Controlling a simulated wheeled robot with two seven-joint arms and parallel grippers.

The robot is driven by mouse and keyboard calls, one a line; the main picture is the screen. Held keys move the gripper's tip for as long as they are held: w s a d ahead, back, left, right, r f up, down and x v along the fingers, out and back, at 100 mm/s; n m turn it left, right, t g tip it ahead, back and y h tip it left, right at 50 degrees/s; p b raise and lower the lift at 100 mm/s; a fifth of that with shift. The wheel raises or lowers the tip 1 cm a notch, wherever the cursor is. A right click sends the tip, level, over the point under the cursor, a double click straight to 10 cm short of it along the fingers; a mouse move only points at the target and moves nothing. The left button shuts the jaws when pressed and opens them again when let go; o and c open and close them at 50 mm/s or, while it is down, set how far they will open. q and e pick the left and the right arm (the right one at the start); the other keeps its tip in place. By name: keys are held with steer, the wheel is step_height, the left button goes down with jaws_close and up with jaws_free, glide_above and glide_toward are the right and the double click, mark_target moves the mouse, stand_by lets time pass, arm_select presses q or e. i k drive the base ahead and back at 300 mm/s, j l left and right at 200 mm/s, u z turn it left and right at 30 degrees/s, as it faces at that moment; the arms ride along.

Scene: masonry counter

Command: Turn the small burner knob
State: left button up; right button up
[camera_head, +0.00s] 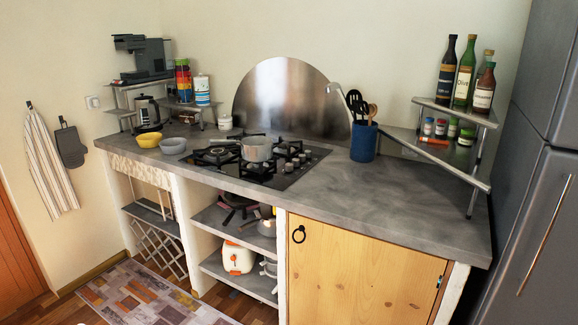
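A black gas hob (283,180) is set into the grey counter, with several burners under black grates. A cluster of several small knobs (291,160) stands on the hob's right part. They are too small to tell which one is the small burner's knob or how each is turned. A grey pot (257,149) with a handle sits on the hob, just left of the knobs, and hides part of the grates behind it. Neither of my grippers shows in the head view.
A corner shelf with bottles (465,72) is at the far right. The counter (400,185) is clear right of the hob. A rug (145,295) lies on the floor.

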mark_target(289, 166)
steer(key=i+j+z, duration=0.15)
steer(key=i+z, duration=0.2)
steer(key=i, duration=1.2)
